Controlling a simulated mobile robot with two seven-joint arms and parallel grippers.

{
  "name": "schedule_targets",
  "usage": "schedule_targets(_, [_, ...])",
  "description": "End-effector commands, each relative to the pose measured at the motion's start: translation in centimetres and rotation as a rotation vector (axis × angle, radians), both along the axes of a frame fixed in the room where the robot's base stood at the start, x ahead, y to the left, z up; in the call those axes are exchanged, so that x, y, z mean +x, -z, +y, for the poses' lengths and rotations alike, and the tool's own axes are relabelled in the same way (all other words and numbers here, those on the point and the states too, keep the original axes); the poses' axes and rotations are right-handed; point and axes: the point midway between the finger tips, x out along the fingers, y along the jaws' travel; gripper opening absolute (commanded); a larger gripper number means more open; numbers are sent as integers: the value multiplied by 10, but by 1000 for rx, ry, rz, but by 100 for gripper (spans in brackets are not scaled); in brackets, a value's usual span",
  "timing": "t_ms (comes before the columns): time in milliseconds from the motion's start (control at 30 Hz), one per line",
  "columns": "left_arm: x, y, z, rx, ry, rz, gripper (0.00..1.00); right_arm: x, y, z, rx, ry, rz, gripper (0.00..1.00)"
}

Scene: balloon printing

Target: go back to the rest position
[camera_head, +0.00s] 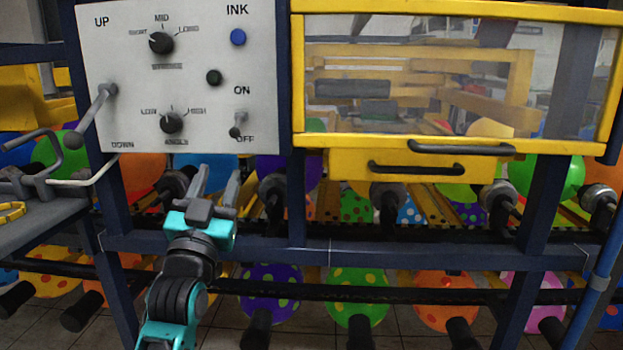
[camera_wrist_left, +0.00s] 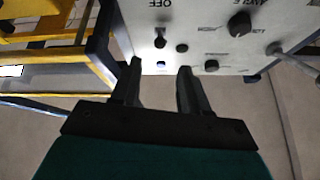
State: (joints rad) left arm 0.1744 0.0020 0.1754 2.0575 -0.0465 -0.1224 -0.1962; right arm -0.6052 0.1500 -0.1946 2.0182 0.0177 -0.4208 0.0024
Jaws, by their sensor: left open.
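My left gripper (camera_head: 213,184) is raised in front of the machine, just below the white control panel (camera_head: 200,75). Its two grey fingers are apart with nothing between them. In the left wrist view the same gripper (camera_wrist_left: 158,88) points toward the panel, fingers spread, with a gap between them and empty. The panel carries knobs, a blue INK button (camera_head: 238,37), an ON/OFF switch (camera_head: 238,126) and an UP/DOWN lever (camera_head: 97,112). My right gripper does not show in either view.
A yellow-framed clear cover (camera_head: 450,138) with black handles is at the right. Dark blue frame bars (camera_head: 340,257) cross in front of rows of colored balloons (camera_head: 358,293). A grey bench (camera_head: 45,228) with metal tools stands at the left. Tiled floor shows below.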

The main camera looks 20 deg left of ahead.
Motion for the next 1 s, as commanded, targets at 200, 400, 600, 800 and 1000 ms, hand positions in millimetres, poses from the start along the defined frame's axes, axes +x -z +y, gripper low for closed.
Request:
schedule_targets(200, [2, 38, -13, -7, 41, 112, 45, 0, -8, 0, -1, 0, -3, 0])
schedule_targets(400, [-24, 165, -55, -48, 165, 466, 45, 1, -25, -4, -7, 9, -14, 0])
schedule_targets(600, [-103, 285, -97, -115, 271, 831, 45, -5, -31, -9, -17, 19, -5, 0])
schedule_targets(800, [-180, 351, -123, -171, 329, 1071, 45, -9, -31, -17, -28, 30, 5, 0])
schedule_targets(1000, [-208, 369, -131, -191, 345, 1147, 45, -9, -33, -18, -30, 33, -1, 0])
